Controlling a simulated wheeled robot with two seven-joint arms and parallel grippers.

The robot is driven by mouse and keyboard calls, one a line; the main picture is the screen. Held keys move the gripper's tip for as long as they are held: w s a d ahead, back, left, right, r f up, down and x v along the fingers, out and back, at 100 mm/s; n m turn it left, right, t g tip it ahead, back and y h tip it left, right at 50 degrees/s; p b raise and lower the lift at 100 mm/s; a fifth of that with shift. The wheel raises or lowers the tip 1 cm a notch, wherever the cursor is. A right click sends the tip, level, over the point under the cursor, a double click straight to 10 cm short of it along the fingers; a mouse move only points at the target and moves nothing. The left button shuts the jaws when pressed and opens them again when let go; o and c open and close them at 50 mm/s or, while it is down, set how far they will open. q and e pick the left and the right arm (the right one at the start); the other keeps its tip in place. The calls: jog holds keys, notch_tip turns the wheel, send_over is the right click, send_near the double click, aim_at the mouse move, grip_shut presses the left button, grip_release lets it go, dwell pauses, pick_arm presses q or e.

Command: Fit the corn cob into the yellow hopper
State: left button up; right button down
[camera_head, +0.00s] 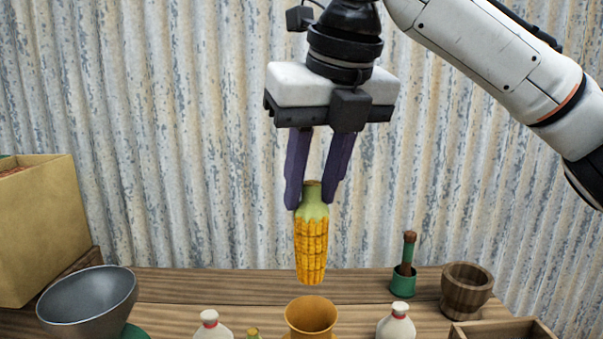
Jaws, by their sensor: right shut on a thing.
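The corn cob (311,250) is yellow with a green top and hangs upright in the air. My right gripper (312,196) is shut on its green top end. The yellow hopper (311,318) is at the bottom middle, with its round open mouth facing up; its lower part is cut off by the picture's edge. The cob's lower tip is above the hopper's mouth in the picture, apart from it. My left gripper is not in view.
A metal bowl (88,300) stands at the left near a cardboard box (38,230). White bottles (210,326) (396,322) flank the hopper. A green holder (403,283), a wooden cup (466,289) and a wooden tray (503,330) are at the right. A corrugated wall (200,130) stands behind.

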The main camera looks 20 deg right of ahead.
aim_at(315, 276)
jog(key=shift+s+f, duration=0.3)
jog(key=shift+f, duration=1.8)
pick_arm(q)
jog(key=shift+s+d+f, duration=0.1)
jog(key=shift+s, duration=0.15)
pick_arm(e)
jog(key=shift+w+f, duration=0.1)
jog(key=shift+f, duration=0.05)
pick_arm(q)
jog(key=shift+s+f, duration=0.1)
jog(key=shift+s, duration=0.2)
pick_arm(e)
jog(key=shift+f, duration=0.1)
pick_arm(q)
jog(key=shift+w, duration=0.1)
pick_arm(e)
jog(key=shift+f, duration=2.05)
